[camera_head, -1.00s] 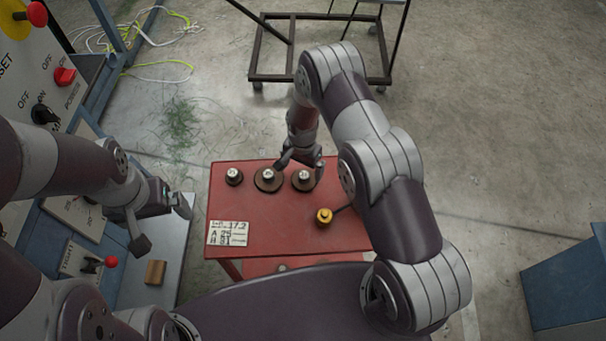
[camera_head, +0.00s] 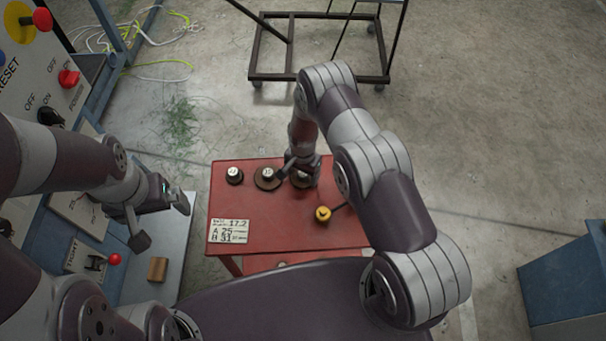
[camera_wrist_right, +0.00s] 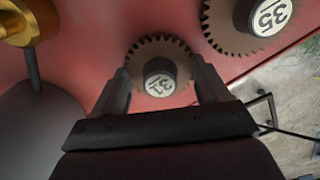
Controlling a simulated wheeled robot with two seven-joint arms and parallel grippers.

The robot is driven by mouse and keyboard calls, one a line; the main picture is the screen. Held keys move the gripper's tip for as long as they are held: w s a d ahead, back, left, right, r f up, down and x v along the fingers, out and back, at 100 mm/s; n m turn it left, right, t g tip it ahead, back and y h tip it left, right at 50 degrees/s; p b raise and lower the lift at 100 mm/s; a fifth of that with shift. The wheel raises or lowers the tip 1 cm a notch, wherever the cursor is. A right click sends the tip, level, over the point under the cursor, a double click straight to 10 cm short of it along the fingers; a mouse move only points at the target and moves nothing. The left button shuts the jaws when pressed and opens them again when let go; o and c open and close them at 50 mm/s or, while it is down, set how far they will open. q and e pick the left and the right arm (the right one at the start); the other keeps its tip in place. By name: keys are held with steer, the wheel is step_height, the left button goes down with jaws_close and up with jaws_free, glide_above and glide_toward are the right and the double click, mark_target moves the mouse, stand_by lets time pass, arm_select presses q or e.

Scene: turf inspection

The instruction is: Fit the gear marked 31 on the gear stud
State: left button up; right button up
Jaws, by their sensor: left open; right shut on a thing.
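The gear marked 31 (camera_wrist_right: 160,50) is a brown toothed disc with a dark hub and a white numbered top. In the head view it (camera_head: 301,185) is at the right of a row of gears on the red table, mostly hidden by my right gripper (camera_head: 302,170). The right wrist view shows my right gripper (camera_wrist_right: 160,80) with one finger on each side of this gear, shut on it. My left gripper (camera_head: 160,215) is open and empty over the left bench, away from the gears. I cannot make out the gear stud.
The red table (camera_head: 280,230) also bears a gear marked 35 (camera_wrist_right: 235,35), a smaller gear (camera_head: 234,177), a yellow object (camera_head: 323,214) and a written card (camera_head: 229,231). A control panel (camera_head: 35,80) and bench (camera_head: 155,245) with a small brown block (camera_head: 157,269) are at left.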

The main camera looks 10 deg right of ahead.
step_height(320, 180, up, 10)
steer(key=b, duration=0.2)
steer(key=shift+f+b, duration=0.1)
steer(key=shift+b, duration=0.2)
steer(key=shift+n, duration=0.5)
steer(key=s+d+r+n+b, duration=0.2)
steer(key=s+d+r+n, duration=0.1)
steer(key=n, duration=0.4)
steer(key=shift+s+d+r+n, duration=0.35)
steer(key=shift+s+d, duration=0.2)
steer(key=shift+d, duration=0.45)
